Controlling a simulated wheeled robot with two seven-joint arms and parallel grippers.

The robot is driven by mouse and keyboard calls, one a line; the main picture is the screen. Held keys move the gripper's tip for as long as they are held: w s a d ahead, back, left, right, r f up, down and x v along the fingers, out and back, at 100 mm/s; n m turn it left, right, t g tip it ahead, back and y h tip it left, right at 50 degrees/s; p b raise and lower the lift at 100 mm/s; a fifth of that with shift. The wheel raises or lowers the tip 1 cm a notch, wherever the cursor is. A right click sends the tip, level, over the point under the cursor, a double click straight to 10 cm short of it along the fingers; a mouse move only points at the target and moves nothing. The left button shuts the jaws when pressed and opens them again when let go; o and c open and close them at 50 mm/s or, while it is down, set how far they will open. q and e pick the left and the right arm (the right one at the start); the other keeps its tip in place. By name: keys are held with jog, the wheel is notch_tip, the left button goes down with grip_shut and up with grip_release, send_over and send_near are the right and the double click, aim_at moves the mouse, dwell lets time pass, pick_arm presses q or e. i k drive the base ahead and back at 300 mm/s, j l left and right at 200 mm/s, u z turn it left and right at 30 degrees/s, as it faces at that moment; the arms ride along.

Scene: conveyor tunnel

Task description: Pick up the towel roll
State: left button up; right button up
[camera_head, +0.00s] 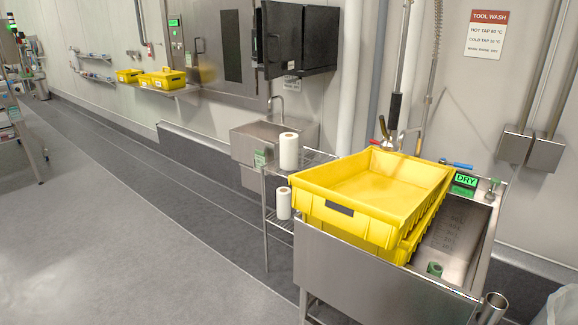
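Two white towel rolls are in the head view, both on a narrow wire rack beside the steel sink. The upper towel roll (288,151) stands upright on the rack's top shelf. The lower towel roll (283,203) stands on a shelf below it, close to the yellow crate's left side. The wire rack (266,232) has thin metal legs. Neither of my grippers shows in this view, so their state and distance from the rolls cannot be seen.
Stacked yellow crates (376,188) sit over the steel wash sink (378,285), right of the rack. A small hand basin (252,140) is on the wall behind the rack. A dark cabinet (300,38) hangs above. The grey floor (120,240) at left is clear.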

aim_at(288, 141)
jog(key=z, duration=0.25)
jog(key=i+j+z, duration=0.3)
jog(key=j+z, duration=0.1)
jog(key=z, duration=0.15)
jog(key=i+j+z, duration=0.2)
jog(key=i+j, duration=0.15)
jog(key=j, duration=0.3)
jog(key=i+j+z, duration=0.1)
jog(key=j, duration=0.25)
jog(key=i+j+z, duration=0.1)
jog(key=j, duration=0.25)
jog(key=i+j, duration=0.15)
jog(key=j, duration=0.25)
jog(key=i+j, duration=0.15)
jog(key=j, duration=0.25)
jog(key=i+j, duration=0.2)
jog(key=j, duration=0.2)
jog(key=i+j, duration=0.15)
jog(key=j, duration=0.25)
